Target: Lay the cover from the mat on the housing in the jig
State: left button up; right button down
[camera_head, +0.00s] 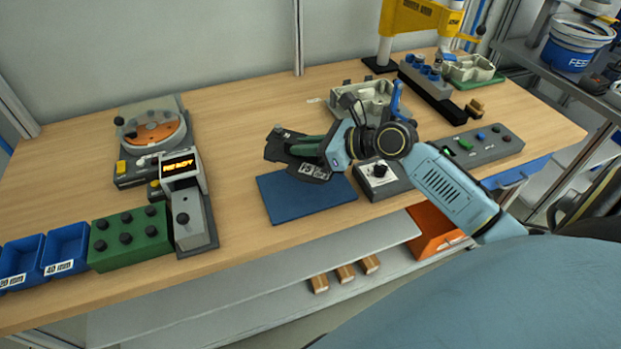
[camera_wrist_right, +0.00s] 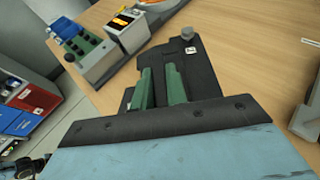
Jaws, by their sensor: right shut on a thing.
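My right gripper (camera_head: 308,146), with green fingers, is shut on the dark cover (camera_head: 282,148) and holds it above the back part of the blue mat (camera_head: 305,197). In the right wrist view the black cover (camera_wrist_right: 196,58), with a small round knob, extends beyond the green fingers (camera_wrist_right: 160,85). The mat's visible surface is bare. The pale grey housing (camera_head: 368,97) sits in the jig behind and right of the gripper, with a blue clamp handle (camera_head: 396,97) standing up beside it. My arm hides part of the housing and jig. My left gripper is out of view.
A grey box with a dial (camera_head: 380,177) stands right of the mat, and a button panel (camera_head: 476,145) further right. A yellow press (camera_head: 420,18) stands at the back. A green block (camera_head: 130,237) and a display device (camera_head: 183,190) are left. Table between them and the mat is clear.

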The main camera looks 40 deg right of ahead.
jog(key=b, duration=0.2)
send_over(309, 188)
notch_tip(309, 188, down, 5)
jog(key=shift+r, duration=0.1)
notch_tip(309, 188, down, 5)
jog(key=shift+f+b, duration=0.1)
jog(key=shift+b, duration=0.75)
jog(key=shift+f, duration=0.2)
jog(key=c, duration=1.4)
grip_release()
